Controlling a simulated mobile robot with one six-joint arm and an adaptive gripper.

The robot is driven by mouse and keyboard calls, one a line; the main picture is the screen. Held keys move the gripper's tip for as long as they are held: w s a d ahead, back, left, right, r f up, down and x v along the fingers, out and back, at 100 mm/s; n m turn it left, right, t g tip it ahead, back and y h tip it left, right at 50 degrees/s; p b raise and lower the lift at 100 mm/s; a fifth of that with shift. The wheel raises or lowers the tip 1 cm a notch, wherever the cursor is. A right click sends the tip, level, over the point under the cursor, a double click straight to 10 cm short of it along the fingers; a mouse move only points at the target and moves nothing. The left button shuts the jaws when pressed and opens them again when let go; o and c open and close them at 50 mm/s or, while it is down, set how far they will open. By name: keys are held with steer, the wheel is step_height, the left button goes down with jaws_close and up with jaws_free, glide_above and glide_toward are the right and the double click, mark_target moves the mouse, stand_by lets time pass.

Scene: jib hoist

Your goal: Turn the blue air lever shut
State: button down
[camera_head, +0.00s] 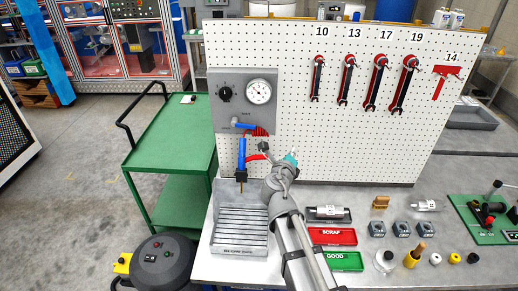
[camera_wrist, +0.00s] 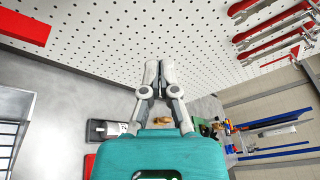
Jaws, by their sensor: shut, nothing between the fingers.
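A blue lever (camera_head: 243,125) lies roughly level below the gauge on the grey panel in the head view, beside a red coiled part. An upright blue part (camera_head: 242,154) hangs just under it, with a red piece at its right. My gripper (camera_wrist: 158,66) is shut and empty in the wrist view, its grey fingers together in front of the pegboard. In the head view its teal body shows right of and below the blue lever, apart from it; the fingers are not clear there. The blue lever is not seen in the wrist view.
The grey panel (camera_head: 228,112) bears a black knob and a round gauge (camera_head: 258,91). Wrenches hang on the pegboard (camera_head: 300,128) to the right. A slatted grey tray (camera_head: 240,246) stands below the panel. Red and green bins and small parts lie on the bench to the right.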

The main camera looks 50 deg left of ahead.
steer(key=w+d+f+m+g+h, duration=0.1)
steer(key=w+d+f+m+h, duration=0.15)
steer(key=w+d+m, duration=0.4)
steer(key=w+d+f+m+h, duration=0.2)
steer(key=w+d+m+h, duration=0.2)
steer(key=d+m, duration=0.55)
steer(key=w+d+f+m+g+h, duration=0.1)
steer(key=w+d+f+m+h, duration=0.25)
steer(key=d, duration=0.85)
steer(key=w+d+f+m+g+h, duration=0.1)
steer(key=d+f+m+g, duration=0.15)
steer(key=d+m, duration=0.55)
steer(key=w+d+f+m+g+h, duration=0.1)
steer(key=w+d+f+m+g, duration=0.3)
steer(key=d, duration=0.6)
steer(key=s+d+f+m+g+y, duration=0.1)
steer(key=s+d+m+g, duration=0.2)
steer(key=s+d+m, duration=0.3)
steer(key=s+d+f+m+g+y, duration=0.1)
steer(key=s+d+m, duration=0.5)
steer(key=d+m, duration=0.7)
steer(key=shift+s+d+m+g+y, duration=0.35)
steer(key=shift+m+g+y, duration=0.35)
steer(key=shift+m+g, duration=0.3)
steer(key=shift+s+a+f, duration=0.1)
steer(key=shift+f, duration=0.05)
